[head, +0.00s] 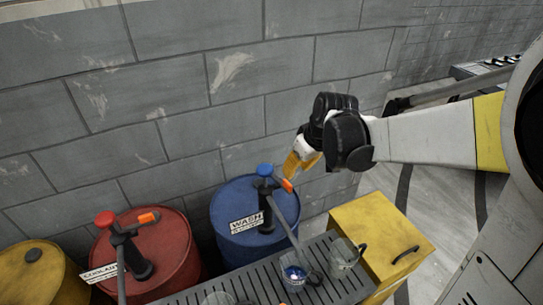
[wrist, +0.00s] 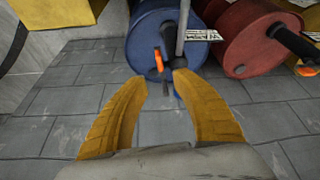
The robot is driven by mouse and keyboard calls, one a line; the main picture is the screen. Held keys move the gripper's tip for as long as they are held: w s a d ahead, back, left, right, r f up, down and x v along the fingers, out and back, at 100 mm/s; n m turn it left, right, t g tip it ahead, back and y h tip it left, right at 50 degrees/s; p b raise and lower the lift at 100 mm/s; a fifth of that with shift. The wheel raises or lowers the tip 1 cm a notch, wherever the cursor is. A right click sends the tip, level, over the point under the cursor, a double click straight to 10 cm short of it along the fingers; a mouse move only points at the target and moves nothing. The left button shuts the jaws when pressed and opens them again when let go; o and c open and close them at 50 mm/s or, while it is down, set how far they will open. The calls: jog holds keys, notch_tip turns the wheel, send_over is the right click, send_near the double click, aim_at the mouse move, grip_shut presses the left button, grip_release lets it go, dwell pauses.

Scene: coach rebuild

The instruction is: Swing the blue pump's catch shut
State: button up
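The blue drum (head: 238,210) stands against the wall with a "WASH" label. Its black hand pump (head: 266,212) has a blue knob (head: 264,170) and an orange catch (head: 287,185) sticking out to the right in the head view. The pump's grey spout (head: 287,232) slopes down to a glass mug (head: 294,274). My gripper (head: 299,172) is beside the pump top, its yellow fingers pointing down. In the wrist view my gripper (wrist: 161,78) is open and empty. The orange catch (wrist: 158,61) shows beyond the gap between the fingertips, apparently not touched.
A red drum (head: 175,262) with a red-knobbed pump and "COOLANT" label stands left. A yellow drum (head: 25,275) is further left. A slatted bench (head: 322,289) carries glass mugs, including a clear one (head: 344,262). A yellow box (head: 375,228) stands at its right end.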

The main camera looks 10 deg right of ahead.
aim_at(288, 183)
jog(key=b+x, duration=0.3)
jog(key=x, duration=0.7)
grip_shut()
